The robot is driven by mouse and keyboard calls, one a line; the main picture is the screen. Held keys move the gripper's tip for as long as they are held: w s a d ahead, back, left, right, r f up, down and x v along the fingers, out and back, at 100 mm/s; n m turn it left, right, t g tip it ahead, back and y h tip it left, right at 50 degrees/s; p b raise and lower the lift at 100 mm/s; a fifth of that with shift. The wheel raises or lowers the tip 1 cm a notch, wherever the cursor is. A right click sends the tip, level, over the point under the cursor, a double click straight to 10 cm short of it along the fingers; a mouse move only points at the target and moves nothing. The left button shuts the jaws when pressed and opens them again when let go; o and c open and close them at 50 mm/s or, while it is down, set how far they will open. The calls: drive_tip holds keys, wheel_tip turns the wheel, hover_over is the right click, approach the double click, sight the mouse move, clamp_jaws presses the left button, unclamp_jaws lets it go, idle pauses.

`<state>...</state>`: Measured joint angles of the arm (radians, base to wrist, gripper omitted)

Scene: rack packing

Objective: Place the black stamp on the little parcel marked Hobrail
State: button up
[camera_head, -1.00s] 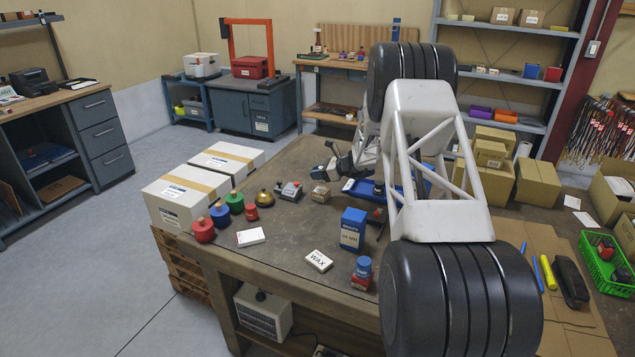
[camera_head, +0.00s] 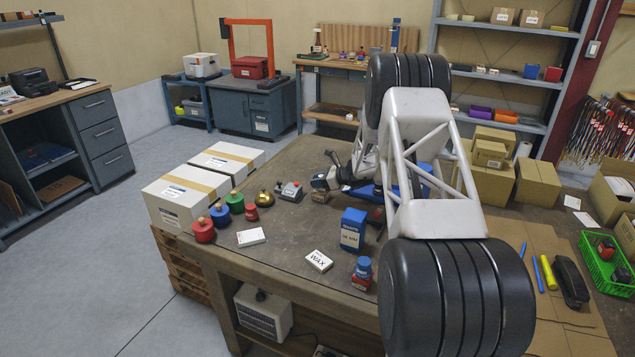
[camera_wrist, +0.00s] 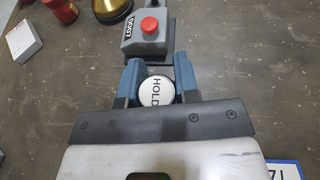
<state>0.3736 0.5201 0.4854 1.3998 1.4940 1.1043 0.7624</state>
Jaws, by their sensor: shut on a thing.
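My gripper (camera_wrist: 158,88) has blue fingertips, which sit on both sides of a stamp (camera_wrist: 156,92). The stamp has a round white top reading "HOLD" and a dark rim, and it stands upright between the fingers.
A grey box with a red button (camera_head: 290,190) stands close to my gripper, beside a brass bell (camera_head: 264,198). A blue tray (camera_head: 362,192) lies to the right.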

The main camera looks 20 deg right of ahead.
drive_tip(key=shift+f, duration=0.1)
drive_tip(key=o, duration=0.9)
drive_tip(key=shift+d, duration=0.1)
drive_tip(key=shift+v, duration=3.7)
drive_tip(key=shift+r, duration=0.2)
